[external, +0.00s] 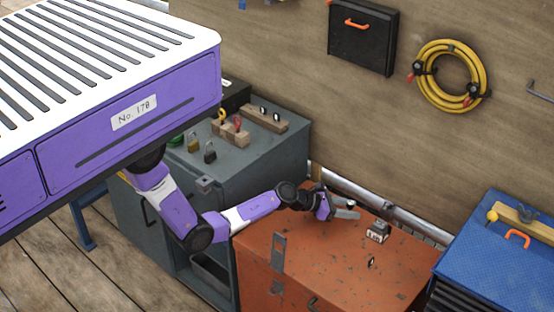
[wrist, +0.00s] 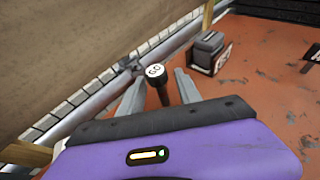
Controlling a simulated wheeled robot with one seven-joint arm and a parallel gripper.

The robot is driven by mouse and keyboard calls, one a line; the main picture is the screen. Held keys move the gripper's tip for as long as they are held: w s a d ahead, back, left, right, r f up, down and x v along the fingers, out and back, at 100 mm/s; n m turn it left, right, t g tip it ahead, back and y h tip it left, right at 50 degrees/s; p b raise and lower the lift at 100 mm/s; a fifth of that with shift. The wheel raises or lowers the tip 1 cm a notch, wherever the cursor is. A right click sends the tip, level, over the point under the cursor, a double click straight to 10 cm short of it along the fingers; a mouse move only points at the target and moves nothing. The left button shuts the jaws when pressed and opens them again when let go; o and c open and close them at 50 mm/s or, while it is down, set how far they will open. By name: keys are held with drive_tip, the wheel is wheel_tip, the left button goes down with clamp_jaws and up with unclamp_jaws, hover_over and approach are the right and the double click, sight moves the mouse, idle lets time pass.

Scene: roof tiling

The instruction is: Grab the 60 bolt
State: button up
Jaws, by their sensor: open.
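The bolt with a round white head marked 60 (wrist: 155,72) stands upright on the orange-red chest top in the wrist view. Its dark shank runs down between the two grey fingers of my gripper (wrist: 161,85). The fingers are apart, one on each side of the bolt, and a gap shows on both sides. In the external view my gripper (external: 346,209) is low over the far left part of the orange-red chest (external: 330,248). I cannot make out the bolt there.
A small grey block in a holder (external: 377,232) sits right of my gripper; it also shows in the wrist view (wrist: 208,46). A small dark item (external: 371,262) is nearer. A pipe (wrist: 85,93) and wall run along the chest's back. A blue toolbox (external: 500,250) stands right.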

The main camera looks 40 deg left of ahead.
clamp_jaws()
drive_tip(key=shift+r, duration=0.1)
